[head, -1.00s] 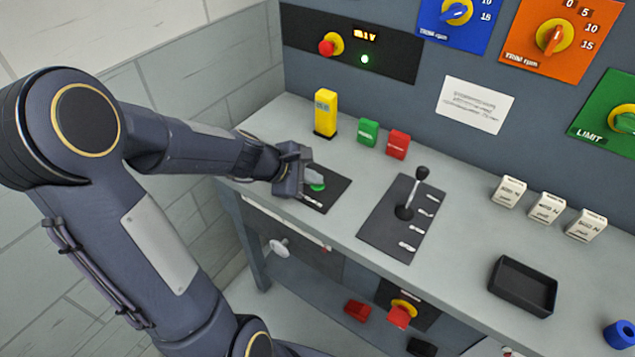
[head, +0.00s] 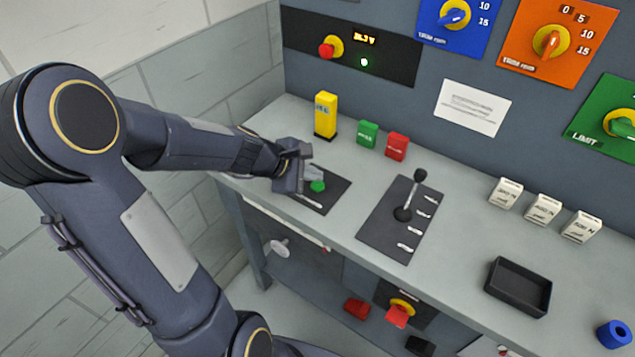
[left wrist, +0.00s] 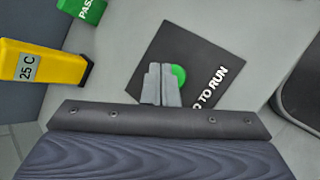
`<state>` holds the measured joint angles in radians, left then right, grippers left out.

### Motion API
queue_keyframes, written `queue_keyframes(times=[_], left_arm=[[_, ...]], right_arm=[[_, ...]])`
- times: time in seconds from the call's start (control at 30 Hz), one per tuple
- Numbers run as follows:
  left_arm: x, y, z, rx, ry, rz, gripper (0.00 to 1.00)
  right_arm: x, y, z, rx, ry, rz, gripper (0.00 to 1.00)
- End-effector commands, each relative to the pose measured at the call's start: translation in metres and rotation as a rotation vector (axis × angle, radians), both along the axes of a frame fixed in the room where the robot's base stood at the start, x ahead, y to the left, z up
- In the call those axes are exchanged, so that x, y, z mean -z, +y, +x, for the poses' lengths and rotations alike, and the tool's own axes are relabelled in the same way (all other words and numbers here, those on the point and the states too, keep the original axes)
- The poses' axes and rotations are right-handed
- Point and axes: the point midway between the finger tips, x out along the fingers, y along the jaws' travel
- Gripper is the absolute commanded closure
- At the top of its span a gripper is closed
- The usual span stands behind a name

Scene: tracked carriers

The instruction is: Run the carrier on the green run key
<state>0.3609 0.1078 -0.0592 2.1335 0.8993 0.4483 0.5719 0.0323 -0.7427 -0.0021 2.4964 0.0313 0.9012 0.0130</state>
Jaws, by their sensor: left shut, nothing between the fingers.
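The green run key (head: 317,186) is a round button on a black plate (head: 330,193) at the left of the bench. It also shows in the left wrist view (left wrist: 179,75), partly hidden by my fingers, beside lettering that ends in "TO RUN". My left gripper (head: 312,175) is shut and empty, with its fingertips at or just above the key. I cannot tell whether they touch it. In the left wrist view the closed fingers (left wrist: 162,84) overlap the key's left side. My right gripper is not in view. No carrier can be made out.
A yellow block (head: 325,115), a green block (head: 368,133) and a red block (head: 397,147) stand behind the plate. A lever (head: 413,195) rises to the right. A black tray (head: 518,287) and several white blocks sit further right. A wall is at left.

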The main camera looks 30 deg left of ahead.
Motion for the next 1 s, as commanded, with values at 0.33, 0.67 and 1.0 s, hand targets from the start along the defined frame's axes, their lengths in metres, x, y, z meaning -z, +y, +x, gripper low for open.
queue_keyframes(times=[0.33,0.67,1.0], left_arm=[[-0.016,0.000,0.000,0.000,-0.001,0.001,1.00],[-0.049,0.000,0.000,0.001,-0.001,0.001,1.00],[-0.050,0.000,0.000,0.001,0.000,0.001,1.00]], right_arm=[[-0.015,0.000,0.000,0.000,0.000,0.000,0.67],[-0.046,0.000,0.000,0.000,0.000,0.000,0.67],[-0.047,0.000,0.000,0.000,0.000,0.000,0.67]])
